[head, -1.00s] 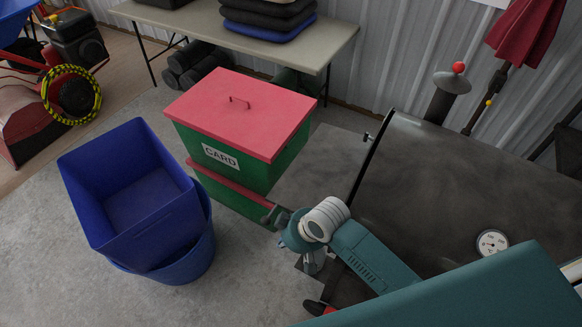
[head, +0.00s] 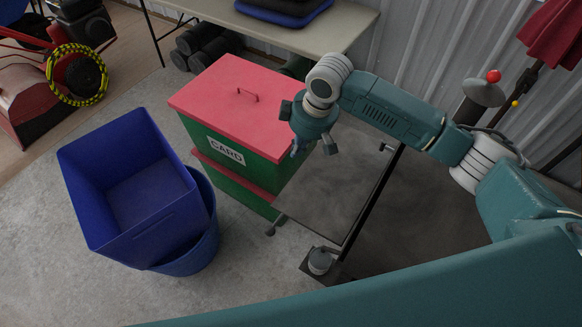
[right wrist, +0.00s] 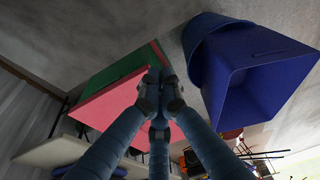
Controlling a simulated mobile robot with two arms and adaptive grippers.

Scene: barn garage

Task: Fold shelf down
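The flat grey side shelf (head: 325,190) sticks out from the left side of the dark grill (head: 410,215) in the head view. It looks roughly level, in the raised position. My right gripper (head: 314,150) is above the shelf's far left part, beside the red-lidded box; I cannot tell its exact height. In the right wrist view my right gripper's fingers (right wrist: 160,100) show over the red lid, and the shelf cannot be made out. My left gripper is not in view.
A green box with a red lid (head: 225,95) stands close behind the shelf. A blue bin (head: 120,200) sits in a round blue tub on the left. A table (head: 330,35) is at the back. Bare concrete floor lies in front of the bins.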

